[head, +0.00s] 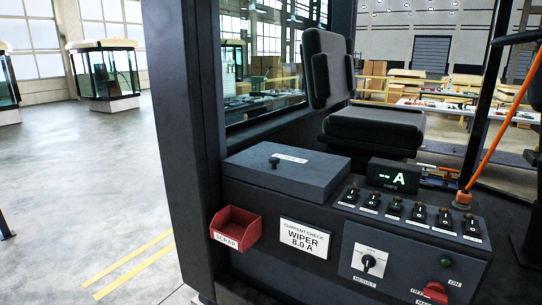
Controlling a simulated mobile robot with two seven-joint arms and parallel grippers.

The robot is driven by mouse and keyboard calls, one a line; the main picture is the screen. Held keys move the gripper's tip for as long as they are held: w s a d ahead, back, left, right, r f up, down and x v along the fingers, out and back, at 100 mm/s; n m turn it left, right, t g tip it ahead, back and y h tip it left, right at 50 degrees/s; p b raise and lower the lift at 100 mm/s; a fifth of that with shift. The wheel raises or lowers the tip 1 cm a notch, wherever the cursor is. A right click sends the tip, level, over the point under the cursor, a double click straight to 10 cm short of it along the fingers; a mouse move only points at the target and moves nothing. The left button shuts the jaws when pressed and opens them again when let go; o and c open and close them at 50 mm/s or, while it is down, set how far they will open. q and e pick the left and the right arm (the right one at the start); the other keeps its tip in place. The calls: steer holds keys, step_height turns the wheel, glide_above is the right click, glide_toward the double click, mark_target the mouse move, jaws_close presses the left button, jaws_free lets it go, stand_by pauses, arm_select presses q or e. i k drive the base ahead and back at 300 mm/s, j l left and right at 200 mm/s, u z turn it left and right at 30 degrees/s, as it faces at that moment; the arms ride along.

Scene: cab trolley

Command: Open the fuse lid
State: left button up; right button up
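The fuse lid is the flat dark blue-grey cover (287,172) on top of the console box, left of the switches. It lies closed. A small dark knob (274,162) stands on it, and a white label (291,158) with unreadable text lies beside the knob. What is under the lid is hidden. Neither of my grippers shows in the head view.
Right of the lid are an amps display (394,176), a row of toggle switches (412,213), a rotary dial (368,262) and a red switch (435,292). A red scrap bin (236,228) hangs on the front left. A cab pillar (186,130) rises at left; a seat (373,128) stands behind.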

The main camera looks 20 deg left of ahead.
mark_target(310, 175)
steer(key=j+z, duration=0.25)
steer(key=j, duration=1.55)
